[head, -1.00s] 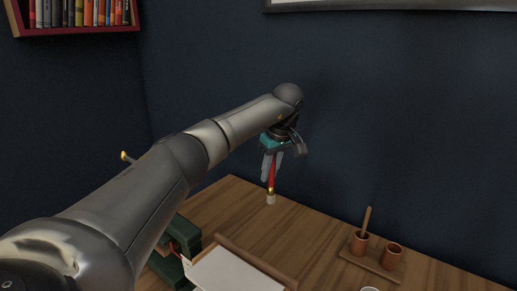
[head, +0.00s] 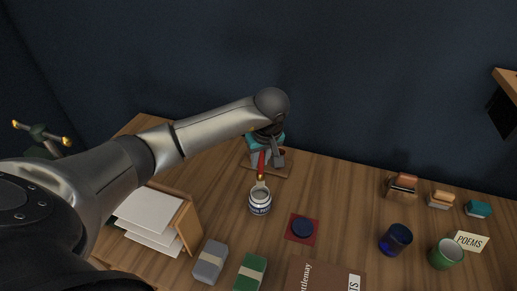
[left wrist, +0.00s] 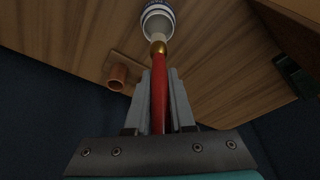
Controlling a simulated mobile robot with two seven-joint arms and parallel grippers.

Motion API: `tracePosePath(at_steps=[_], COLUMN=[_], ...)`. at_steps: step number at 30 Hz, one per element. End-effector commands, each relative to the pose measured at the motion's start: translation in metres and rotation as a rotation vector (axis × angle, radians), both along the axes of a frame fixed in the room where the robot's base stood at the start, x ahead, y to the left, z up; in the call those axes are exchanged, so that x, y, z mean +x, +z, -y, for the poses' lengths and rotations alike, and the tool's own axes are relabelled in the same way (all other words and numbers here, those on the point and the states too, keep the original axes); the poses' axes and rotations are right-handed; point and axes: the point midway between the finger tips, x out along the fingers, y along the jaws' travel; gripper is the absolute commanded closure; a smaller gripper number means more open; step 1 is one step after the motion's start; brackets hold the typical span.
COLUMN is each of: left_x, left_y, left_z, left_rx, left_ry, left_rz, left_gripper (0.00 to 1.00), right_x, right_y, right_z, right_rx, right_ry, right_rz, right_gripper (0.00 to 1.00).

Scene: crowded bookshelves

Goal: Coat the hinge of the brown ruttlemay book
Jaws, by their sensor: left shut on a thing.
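My left gripper (head: 266,162) is shut on a brush with a red handle (head: 261,165) and a gold ferrule. The brush points down, its pale bristles (head: 260,187) at the mouth of a white and blue jar (head: 260,204). I cannot tell how deep the bristles reach. The left wrist view shows the red handle (left wrist: 159,95) between the fingers and the bristles (left wrist: 157,27) in front of the jar (left wrist: 153,7). A brown book (head: 322,277) with "ttlemay" lettering lies at the bottom edge, partly cut off. My right gripper is not in view.
A dark blue round thing (head: 302,228) lies on a red square right of the jar. Grey (head: 209,262) and green (head: 250,272) blocks stand in front. Papers (head: 150,216) lie left. Blue (head: 396,240) and green (head: 445,253) cups stand right.

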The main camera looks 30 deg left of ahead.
Motion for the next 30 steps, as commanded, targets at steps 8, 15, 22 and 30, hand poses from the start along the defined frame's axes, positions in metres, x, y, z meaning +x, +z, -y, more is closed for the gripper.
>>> tracePosePath(at_steps=[8, 15, 22, 30], left_x=[0.0, 0.0, 0.0, 0.0], left_y=[-0.025, -0.05, -0.059, -0.058], left_z=[0.001, 0.0, 0.0, 0.0], left_rx=[-0.001, -0.001, 0.0, 0.0], left_ry=[-0.001, 0.0, 0.0, 0.0], left_rz=[-0.001, -0.002, 0.0, 0.0], left_gripper=[1.0, 1.0, 1.0, 1.0], right_x=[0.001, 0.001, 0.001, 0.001], right_y=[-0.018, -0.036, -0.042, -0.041], right_z=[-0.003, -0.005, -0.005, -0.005], right_rx=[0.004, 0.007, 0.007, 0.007], right_ry=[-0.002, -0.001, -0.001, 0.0], right_rz=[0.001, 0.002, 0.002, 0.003], right_gripper=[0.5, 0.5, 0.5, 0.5])
